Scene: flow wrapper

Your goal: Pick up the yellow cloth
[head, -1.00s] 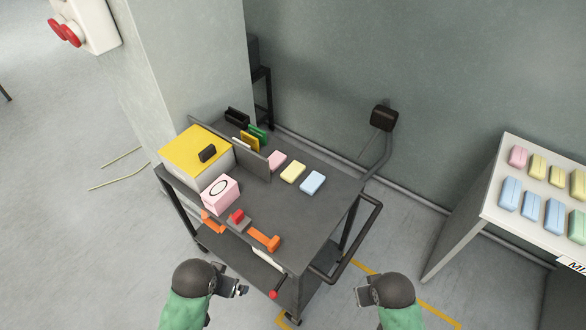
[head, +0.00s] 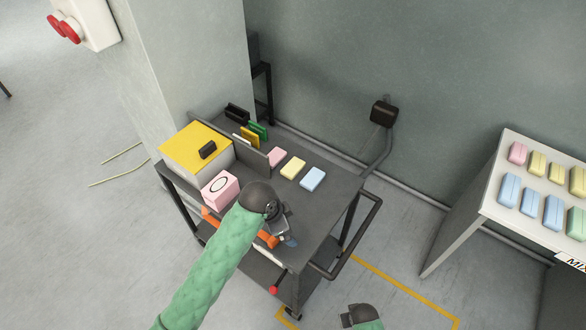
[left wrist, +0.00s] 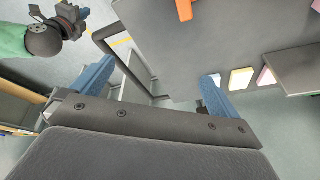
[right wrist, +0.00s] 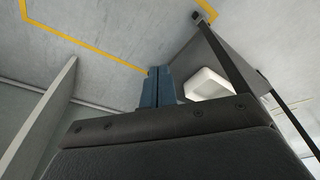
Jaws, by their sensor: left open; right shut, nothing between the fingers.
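The yellow cloth (head: 293,168), a folded pale-yellow pad, lies flat on the dark cart top (head: 335,190) between a pink cloth (head: 277,157) and a blue cloth (head: 312,178). It also shows in the left wrist view (left wrist: 242,78), near one of my left fingers. My left gripper (head: 288,241) is open and empty over the cart's near side, apart from the yellow cloth. My right gripper (head: 347,318) is shut and empty, low in front of the cart; its fingers show together in the right wrist view (right wrist: 161,87).
A yellow-topped box (head: 190,145), a pink box (head: 219,189) and an upright divider stand on the cart's left part. Orange tools (head: 268,241) lie at the near edge, partly behind my left arm. A white table (head: 480,215) with several cloths stands at right.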

